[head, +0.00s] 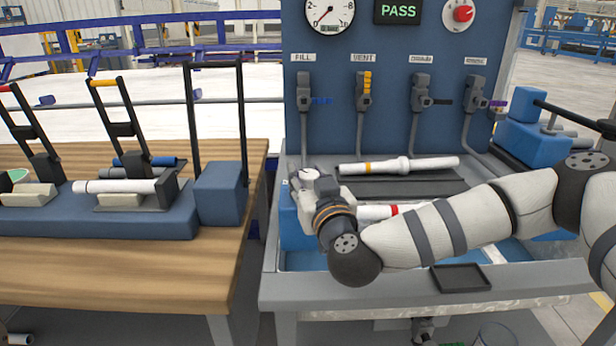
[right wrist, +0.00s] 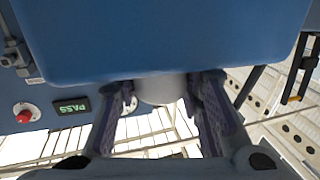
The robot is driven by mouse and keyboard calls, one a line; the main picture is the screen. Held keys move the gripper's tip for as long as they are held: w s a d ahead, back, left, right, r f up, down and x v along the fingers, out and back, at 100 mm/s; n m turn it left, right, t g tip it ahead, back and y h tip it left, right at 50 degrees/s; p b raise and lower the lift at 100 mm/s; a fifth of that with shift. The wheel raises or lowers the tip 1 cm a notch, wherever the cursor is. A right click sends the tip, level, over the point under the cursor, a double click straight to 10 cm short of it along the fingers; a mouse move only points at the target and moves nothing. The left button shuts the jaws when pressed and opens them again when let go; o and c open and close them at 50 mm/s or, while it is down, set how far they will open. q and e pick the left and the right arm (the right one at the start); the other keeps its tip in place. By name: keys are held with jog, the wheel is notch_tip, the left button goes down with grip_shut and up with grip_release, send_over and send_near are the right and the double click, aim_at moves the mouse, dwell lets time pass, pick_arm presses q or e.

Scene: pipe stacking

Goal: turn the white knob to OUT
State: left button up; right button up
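The white knob (head: 308,175) sits on a blue block at the left end of the test bench, partly covered by my right gripper. In the right wrist view the knob (right wrist: 160,90) shows as a pale round shape under the blue face, between the two fingers. My right gripper (right wrist: 165,98) has one finger on each side of it, very close. I cannot tell whether the fingers press on it. In the head view my right gripper (head: 307,183) is at the knob, mostly hidden by its own wrist. The OUT mark and the knob's pointing direction are too small to read. My left gripper is out of view.
A white pipe (head: 400,165) lies on the bench's dark rack, and another with a red band (head: 375,212) lies partly behind my right arm. The display (head: 398,11) reads PASS. Several valve handles hang on the blue panel (head: 390,130). A wooden table (head: 120,265) with clamps stands left.

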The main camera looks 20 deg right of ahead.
jog(key=shift+r+n+y+p, duration=0.15)
jog(key=shift+n+y+p, duration=0.15)
jog(key=shift+n+y, duration=0.7)
jog(key=n+y, duration=0.1)
jog(key=y, duration=0.1)
jog(key=shift+d+y, duration=0.1)
jog(key=shift+y, duration=0.2)
jog(key=n+y, duration=0.1)
jog(key=f+g+y+b, duration=0.1)
jog(key=shift+n+y, duration=0.4)
jog(key=shift+r+n+g+y, duration=0.1)
jog(key=shift+n+g+y, duration=0.3)
jog(key=shift+y, duration=0.1)
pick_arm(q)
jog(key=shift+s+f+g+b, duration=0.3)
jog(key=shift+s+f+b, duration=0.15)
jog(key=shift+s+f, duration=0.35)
pick_arm(e)
jog(key=shift+r+n+g+y, duration=0.1)
jog(key=shift+n+g+y, duration=0.2)
jog(key=shift+y, duration=0.3)
